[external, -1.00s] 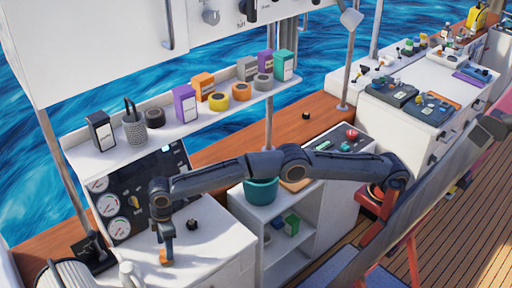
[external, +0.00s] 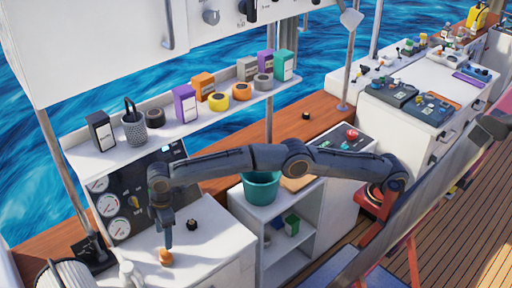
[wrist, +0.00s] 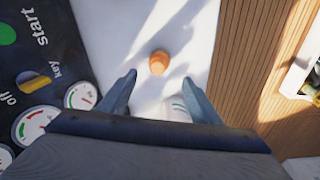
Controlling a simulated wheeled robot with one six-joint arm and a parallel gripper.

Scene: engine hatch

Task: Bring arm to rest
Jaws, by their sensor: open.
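My arm reaches leftward from its red base across the counter in the external view. My gripper (external: 168,238) points down over the white counter at the lower left. In the wrist view my gripper (wrist: 158,82) is open, its two fingers apart with nothing between them. A small orange round object (external: 166,257) stands on the counter just below the fingertips. It also shows in the wrist view (wrist: 158,62), ahead of the fingers and apart from them.
A gauge panel (external: 128,205) with a key switch (wrist: 35,82) stands left of my gripper. A black knob (external: 191,224) is on the counter to the right. A teal bucket (external: 261,187) stands below my arm. A shelf (external: 95,160) with boxes and tape rolls runs behind.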

